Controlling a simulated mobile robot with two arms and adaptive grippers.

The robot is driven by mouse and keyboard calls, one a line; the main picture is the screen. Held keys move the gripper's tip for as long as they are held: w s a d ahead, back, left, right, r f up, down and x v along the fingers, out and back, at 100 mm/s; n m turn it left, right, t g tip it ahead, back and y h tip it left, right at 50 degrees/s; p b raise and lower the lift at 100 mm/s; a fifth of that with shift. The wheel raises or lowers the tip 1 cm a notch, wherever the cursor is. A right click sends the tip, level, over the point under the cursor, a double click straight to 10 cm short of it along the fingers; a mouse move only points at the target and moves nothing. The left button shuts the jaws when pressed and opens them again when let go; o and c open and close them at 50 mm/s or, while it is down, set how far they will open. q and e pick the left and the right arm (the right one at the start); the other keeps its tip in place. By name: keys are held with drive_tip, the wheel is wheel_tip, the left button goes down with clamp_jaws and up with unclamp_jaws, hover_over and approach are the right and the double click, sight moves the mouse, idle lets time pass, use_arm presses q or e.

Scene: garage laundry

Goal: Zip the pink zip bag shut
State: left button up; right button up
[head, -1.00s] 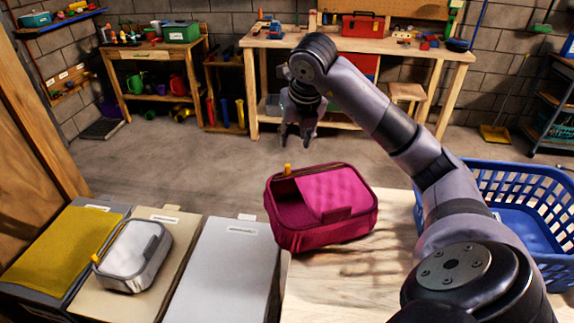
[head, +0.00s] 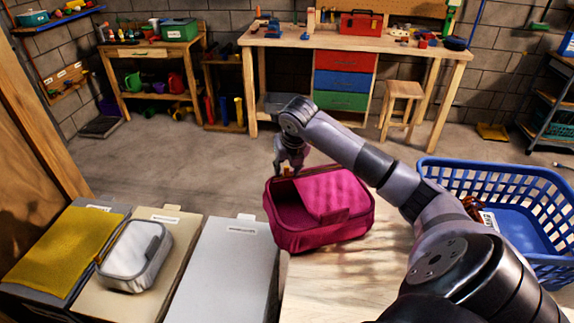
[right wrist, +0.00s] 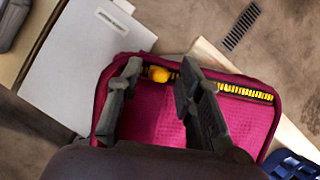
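The pink zip bag (head: 335,235) stands on the light wooden top, its lid partly folded back so the dark pink inside shows at the left. Its yellow zip pull (right wrist: 159,74) is at the far edge in the right wrist view, beside a yellow-toothed zip track (right wrist: 243,92). My right gripper (head: 287,168) is at the bag's far left corner in the head view. In the right wrist view its fingers (right wrist: 158,85) are apart, one on each side of the pull. I cannot tell whether they touch it. My left gripper is not in view.
A blue basket (head: 545,205) stands right of the bag. Lidded bins at the left hold a grey bag (head: 135,255) and a yellow cloth (head: 65,250); the white bin top (head: 222,260) is bare. A workbench (head: 350,45) stands at the back beyond open floor.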

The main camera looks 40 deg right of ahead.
clamp_jaws()
idle(0.8)
